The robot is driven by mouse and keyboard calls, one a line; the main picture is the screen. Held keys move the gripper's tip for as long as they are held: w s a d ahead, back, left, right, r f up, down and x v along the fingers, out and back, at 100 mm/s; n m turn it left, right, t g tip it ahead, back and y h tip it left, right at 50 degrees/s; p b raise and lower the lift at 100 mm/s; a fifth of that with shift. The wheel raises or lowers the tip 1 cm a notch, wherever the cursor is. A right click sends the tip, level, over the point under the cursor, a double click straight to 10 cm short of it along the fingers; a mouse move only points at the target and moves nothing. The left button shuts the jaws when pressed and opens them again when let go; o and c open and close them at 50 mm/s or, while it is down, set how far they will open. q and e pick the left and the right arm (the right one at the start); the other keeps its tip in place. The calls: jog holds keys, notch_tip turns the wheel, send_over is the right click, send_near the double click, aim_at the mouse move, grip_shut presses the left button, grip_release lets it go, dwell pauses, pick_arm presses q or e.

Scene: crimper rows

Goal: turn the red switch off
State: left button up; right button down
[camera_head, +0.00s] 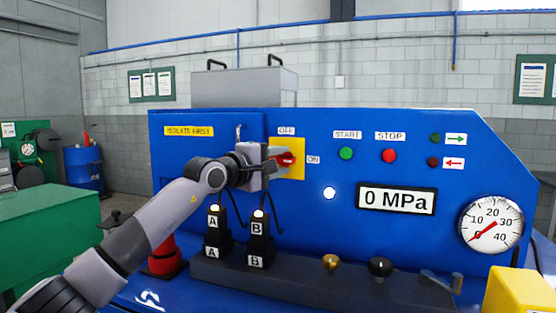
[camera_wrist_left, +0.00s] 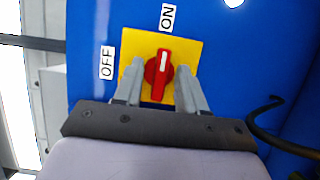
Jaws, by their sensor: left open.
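The red switch (camera_head: 287,159) sits on a yellow plate (camera_head: 299,172) on the blue panel, with an OFF label above it and an ON label to its right. In the left wrist view the red switch (camera_wrist_left: 158,77) shows its white mark toward the ON label (camera_wrist_left: 168,17); the OFF label (camera_wrist_left: 107,62) is to the left. My left gripper (camera_head: 273,161) is at the switch. Its open fingers (camera_wrist_left: 161,72) stand one on each side of the red handle, with a visible gap on both sides. My right gripper is not in view.
Below the switch stand two black units, A (camera_head: 215,235) and B (camera_head: 260,238), with lit tops. To the right are a green START button (camera_head: 346,153), a red STOP button (camera_head: 389,155), a display (camera_head: 396,199) reading 0 MPa and a round gauge (camera_head: 490,224).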

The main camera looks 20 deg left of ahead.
pick_arm(q)
grip_shut()
